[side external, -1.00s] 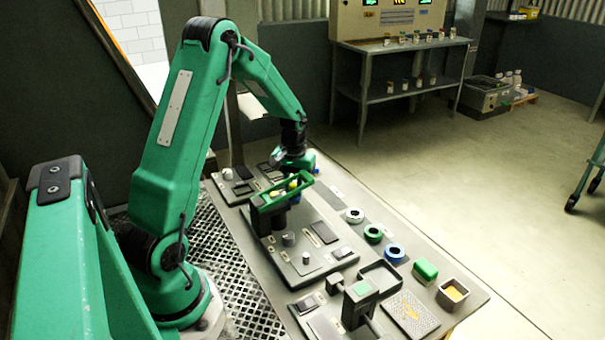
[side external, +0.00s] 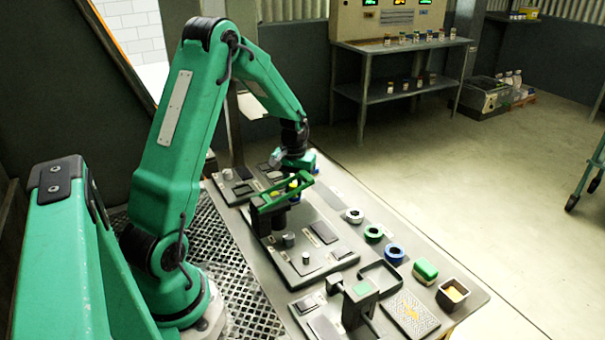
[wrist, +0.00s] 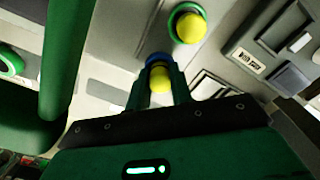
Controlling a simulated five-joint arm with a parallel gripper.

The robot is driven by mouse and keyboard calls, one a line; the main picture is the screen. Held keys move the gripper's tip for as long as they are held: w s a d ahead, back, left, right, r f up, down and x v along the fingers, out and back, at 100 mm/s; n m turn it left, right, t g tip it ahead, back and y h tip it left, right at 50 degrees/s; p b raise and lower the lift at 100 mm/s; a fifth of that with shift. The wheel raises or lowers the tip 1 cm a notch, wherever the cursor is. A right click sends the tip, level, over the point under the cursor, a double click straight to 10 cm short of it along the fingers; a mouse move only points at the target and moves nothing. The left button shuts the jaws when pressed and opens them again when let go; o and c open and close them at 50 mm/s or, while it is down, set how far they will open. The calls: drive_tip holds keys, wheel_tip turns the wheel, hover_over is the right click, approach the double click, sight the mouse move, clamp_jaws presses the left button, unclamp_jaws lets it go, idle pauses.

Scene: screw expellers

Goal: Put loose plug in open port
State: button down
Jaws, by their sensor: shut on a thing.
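My gripper (wrist: 160,76) is shut on a yellow-topped plug (wrist: 160,79), with one dark green finger on each side of it. A blue ring (wrist: 158,58) shows just beyond the held plug; I cannot tell whether the plug is in it or only in front of it. Another yellow plug (wrist: 189,27) stands in a green ring, apart from my fingers. In the side external view my gripper is at the far end of the panel, behind a green handle (side external: 283,194), and its fingertips are largely hidden.
The green handle's bar (wrist: 67,60) stands close to the left of my gripper in the wrist view. White, green (side external: 373,233) and blue (side external: 394,253) rings lie along the panel's right side. A green block (side external: 425,270) and a grey bin (side external: 453,293) are near the front.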

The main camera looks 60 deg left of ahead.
drive_tip(key=shift+s+d+f, duration=0.1)
drive_tip(key=shift+f, duration=0.65)
idle(0.3)
drive_tip(key=c, duration=1.4)
unclamp_jaws()
drive_tip(key=shift+c, duration=0.7)
drive_tip(key=shift+r, duration=0.55)
drive_tip(key=shift+o, duration=1.1)
drive_tip(key=shift+r, duration=4.15)
